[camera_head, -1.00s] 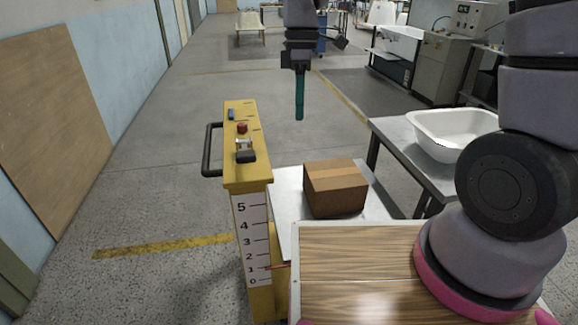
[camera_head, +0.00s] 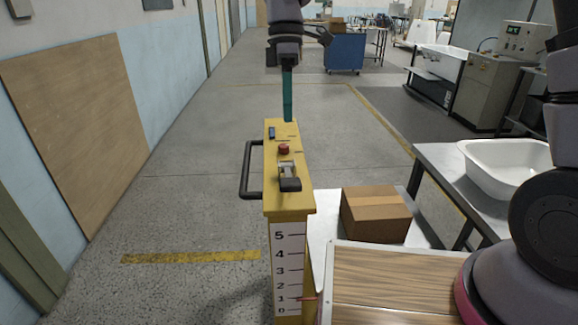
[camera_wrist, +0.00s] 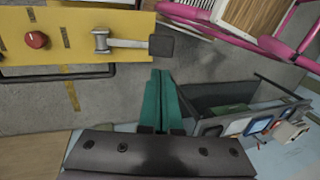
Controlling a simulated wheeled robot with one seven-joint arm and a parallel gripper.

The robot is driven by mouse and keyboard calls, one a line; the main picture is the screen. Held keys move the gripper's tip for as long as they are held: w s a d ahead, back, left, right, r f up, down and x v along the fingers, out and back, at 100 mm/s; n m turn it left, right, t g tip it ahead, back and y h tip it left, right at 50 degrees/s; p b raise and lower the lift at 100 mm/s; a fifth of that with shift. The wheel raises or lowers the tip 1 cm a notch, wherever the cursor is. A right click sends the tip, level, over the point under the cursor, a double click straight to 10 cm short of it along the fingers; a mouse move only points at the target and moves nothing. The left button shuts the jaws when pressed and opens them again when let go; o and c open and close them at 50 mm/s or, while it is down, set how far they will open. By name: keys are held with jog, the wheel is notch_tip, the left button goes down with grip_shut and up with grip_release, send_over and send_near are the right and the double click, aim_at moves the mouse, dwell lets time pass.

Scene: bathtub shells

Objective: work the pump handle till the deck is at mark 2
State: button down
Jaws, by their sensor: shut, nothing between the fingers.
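The yellow pump column (camera_head: 290,205) stands upright in the head view, with a number scale (camera_head: 288,262) from 0 to 5 on its front. A red pointer (camera_head: 310,298) is at about mark 1. The pump handle, a short metal lever with a black grip (camera_head: 290,184), lies on the column's top; the wrist view shows its grey lever (camera_wrist: 125,43). The light grey deck (camera_head: 326,208) is beside the column. My gripper (camera_head: 288,118) has teal fingers closed together, pointing down near the column's far end. In the wrist view the fingers (camera_wrist: 160,75) are empty, apart from the black grip.
A cardboard box (camera_head: 376,214) sits on the deck. A white tub (camera_head: 497,165) stands on a table at right. Floor left is clear.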

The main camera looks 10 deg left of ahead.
jog(key=x, duration=1.2)
jog(key=shift+s+f, duration=0.1)
jog(key=shift+f, duration=0.2)
jog(key=shift+s+d+f+t+y, duration=0.15)
jog(key=shift+s+f+t, duration=0.25)
jog(key=shift+f+t, duration=0.3)
jog(key=shift+s+d+f+t+y, duration=0.1)
jog(key=shift+s+f+t+y, duration=0.05)
jog(key=shift+s+f+t, duration=0.4)
jog(key=shift+s+d+f, duration=0.1)
jog(key=shift+s+f, duration=0.05)
jog(key=shift+f, duration=0.9)
jog(key=shift+s+d+f, duration=0.15)
jog(key=shift+s+f, duration=0.05)
jog(key=shift+f, duration=0.85)
notch_tip(320, 180, up, 15)
send_over(290, 182)
jog(key=s, duration=0.3)
jog(key=shift+d+f+t, duration=0.25)
jog(key=shift+d, duration=0.05)
